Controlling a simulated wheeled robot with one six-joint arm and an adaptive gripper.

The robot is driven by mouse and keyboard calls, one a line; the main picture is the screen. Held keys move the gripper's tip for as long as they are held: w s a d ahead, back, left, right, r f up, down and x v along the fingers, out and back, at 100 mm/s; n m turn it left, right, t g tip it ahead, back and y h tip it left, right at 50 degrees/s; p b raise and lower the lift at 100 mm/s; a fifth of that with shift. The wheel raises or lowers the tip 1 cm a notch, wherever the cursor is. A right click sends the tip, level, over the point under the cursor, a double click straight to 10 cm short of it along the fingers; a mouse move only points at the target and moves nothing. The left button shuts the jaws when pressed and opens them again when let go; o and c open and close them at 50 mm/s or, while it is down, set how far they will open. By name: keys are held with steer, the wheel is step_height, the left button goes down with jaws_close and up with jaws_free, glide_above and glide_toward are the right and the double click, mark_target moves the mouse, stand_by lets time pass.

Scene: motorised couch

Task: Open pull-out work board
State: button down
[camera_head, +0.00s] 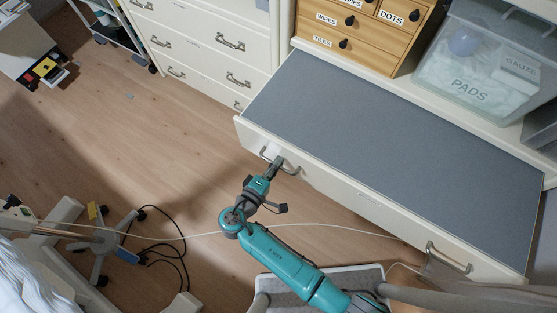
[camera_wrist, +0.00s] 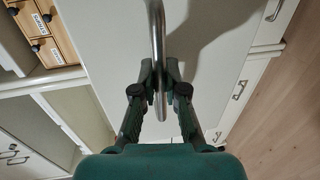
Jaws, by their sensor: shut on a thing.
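The pull-out work board (camera_head: 390,150) has a grey top and a cream front edge, and it sticks out from the cabinet in the head view. Its front carries two metal bow handles, a left one (camera_head: 291,171) and a right one (camera_head: 449,258). My gripper (camera_head: 277,163) is at the left handle. In the wrist view my gripper (camera_wrist: 160,80) has its fingers closed on the metal handle (camera_wrist: 156,30), one finger on each side of the bar. The board's pale front (camera_wrist: 110,30) fills the area behind the handle.
A wooden drawer box (camera_head: 365,30) and a clear bin marked PADS (camera_head: 470,85) stand behind the board. White drawers (camera_head: 200,45) are at the upper left. A cable (camera_head: 330,226) and a wheeled stand (camera_head: 100,240) are on the floor. Wooden floor (camera_head: 150,130) lies open left of the board.

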steer(key=shift+s+a+f, duration=0.1)
steer(key=shift+s, duration=0.05)
steer(key=c, duration=1.2)
jaws_free()
steer(key=shift+a, duration=0.1)
steer(key=v, duration=0.7)
steer(key=shift+s, duration=0.2)
steer(key=shift+a, duration=0.15)
